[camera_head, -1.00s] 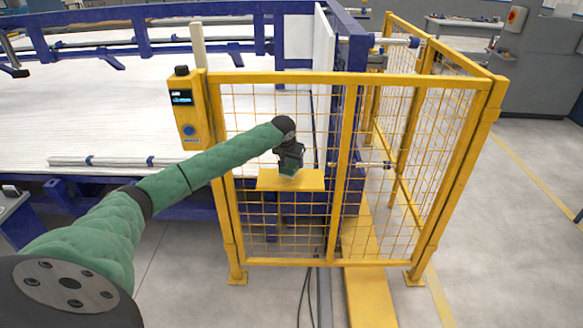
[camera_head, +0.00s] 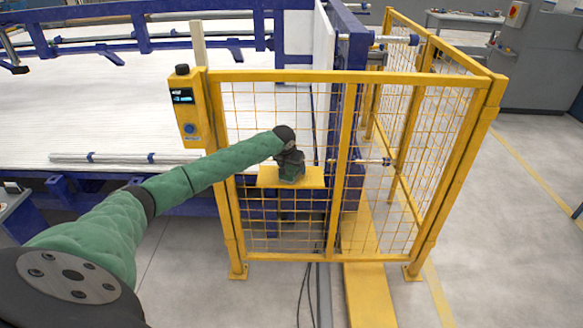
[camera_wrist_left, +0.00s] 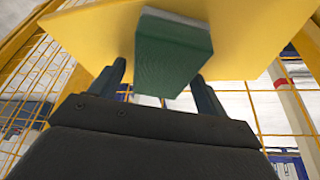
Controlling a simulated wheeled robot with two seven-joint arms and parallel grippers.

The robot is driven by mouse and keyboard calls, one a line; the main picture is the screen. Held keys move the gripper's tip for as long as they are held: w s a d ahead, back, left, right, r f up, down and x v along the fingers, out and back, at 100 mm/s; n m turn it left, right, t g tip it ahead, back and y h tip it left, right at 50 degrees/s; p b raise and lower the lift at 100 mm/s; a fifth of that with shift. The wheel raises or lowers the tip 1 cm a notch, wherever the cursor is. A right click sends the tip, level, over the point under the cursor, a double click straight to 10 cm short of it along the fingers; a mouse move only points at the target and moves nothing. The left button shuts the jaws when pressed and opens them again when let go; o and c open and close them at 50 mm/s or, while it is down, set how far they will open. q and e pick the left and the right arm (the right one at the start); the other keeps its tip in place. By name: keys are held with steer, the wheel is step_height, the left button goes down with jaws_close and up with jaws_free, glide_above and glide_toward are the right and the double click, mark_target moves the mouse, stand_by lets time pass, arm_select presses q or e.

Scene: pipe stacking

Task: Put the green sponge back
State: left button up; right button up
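The green sponge (camera_wrist_left: 172,62), with a pale grey layer along its far edge, is against the yellow shelf (camera_wrist_left: 245,30) in the left wrist view. The two dark fingers of my left gripper (camera_wrist_left: 160,82) stand apart on either side of it, with a gap visible at the left finger; contact at the right finger is unclear. In the head view my left gripper (camera_head: 291,172) is low over the yellow shelf (camera_head: 268,177) on the mesh fence, and it mostly hides the sponge. My right gripper is in neither view.
A yellow mesh fence (camera_head: 345,78) with posts surrounds the shelf. A control box (camera_head: 186,110) is on its left post. A white slatted bed with blue frame (camera_head: 100,105) lies behind, with pipes (camera_head: 120,157) on it.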

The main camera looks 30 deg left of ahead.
arm_select(q)
steer(key=shift+r, duration=0.1)
steer(key=shift+s+r, duration=0.15)
steer(key=shift+r, duration=0.15)
steer(key=b+v, duration=0.3)
steer(key=v, duration=0.7)
steer(key=shift+s+r, duration=0.2)
steer(key=shift+r, duration=0.4)
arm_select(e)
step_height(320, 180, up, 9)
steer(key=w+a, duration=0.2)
